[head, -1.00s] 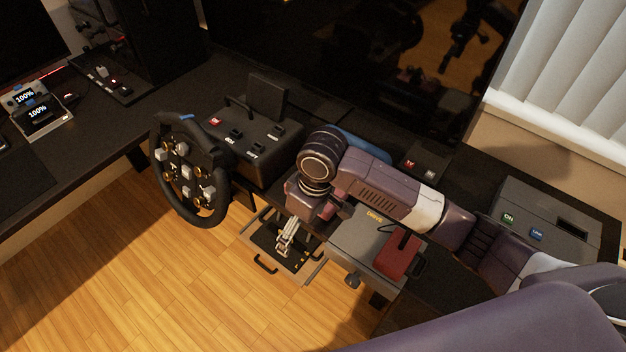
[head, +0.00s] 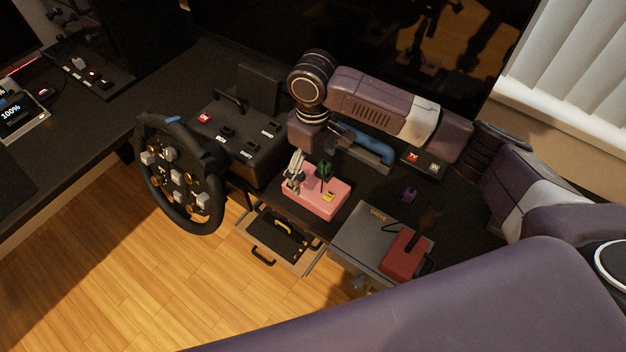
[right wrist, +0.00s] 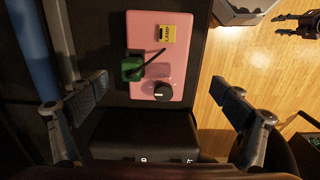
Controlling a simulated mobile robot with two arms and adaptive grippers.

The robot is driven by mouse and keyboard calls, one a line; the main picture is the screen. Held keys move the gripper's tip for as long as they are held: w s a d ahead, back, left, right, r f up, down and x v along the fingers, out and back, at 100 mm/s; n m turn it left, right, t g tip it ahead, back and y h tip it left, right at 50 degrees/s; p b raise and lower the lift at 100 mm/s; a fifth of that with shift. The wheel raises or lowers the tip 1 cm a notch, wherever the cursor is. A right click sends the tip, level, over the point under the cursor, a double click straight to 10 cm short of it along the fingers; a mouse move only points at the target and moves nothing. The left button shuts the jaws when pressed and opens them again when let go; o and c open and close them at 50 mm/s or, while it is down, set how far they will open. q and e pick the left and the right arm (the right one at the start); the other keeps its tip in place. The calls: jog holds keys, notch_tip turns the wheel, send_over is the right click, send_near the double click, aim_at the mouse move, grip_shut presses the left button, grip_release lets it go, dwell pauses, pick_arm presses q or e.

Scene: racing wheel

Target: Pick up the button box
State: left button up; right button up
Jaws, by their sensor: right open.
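The button box is a pink box (head: 328,204) on the dark desk, with a green part, a yellow label and a black knob on top. It also shows in the right wrist view, where its pink top (right wrist: 146,25) lies beyond and between the fingers. My right gripper (head: 295,171) is above the left end of the box in the head view. In the right wrist view its two fingers (right wrist: 161,100) are spread wide with nothing between them. A dark two-fingered gripper, seemingly my left one (right wrist: 298,25), shows over the floor; its opening is unclear.
A steering wheel (head: 181,182) and its dark base (head: 236,130) stand left of the box. The grey DRIVE unit (head: 365,231) with a red block is at its right. A blue handle (head: 368,145) lies behind. A pull-out tray (head: 284,239) is below the desk edge.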

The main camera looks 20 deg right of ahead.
aim_at(316, 184)
jog(key=shift+s+f, duration=0.15)
jog(key=shift+f, duration=0.7)
jog(key=f, duration=0.3)
jog(key=f+p, duration=0.1)
jog(key=f, duration=0.1)
jog(key=shift+d+f, duration=0.15)
jog(key=shift+d, duration=0.25)
jog(key=shift+f, duration=0.2)
jog(key=shift+c, duration=1.8)
jog(key=c, duration=1.8)
pick_arm(q)
jog(key=shift+s+r, duration=0.5)
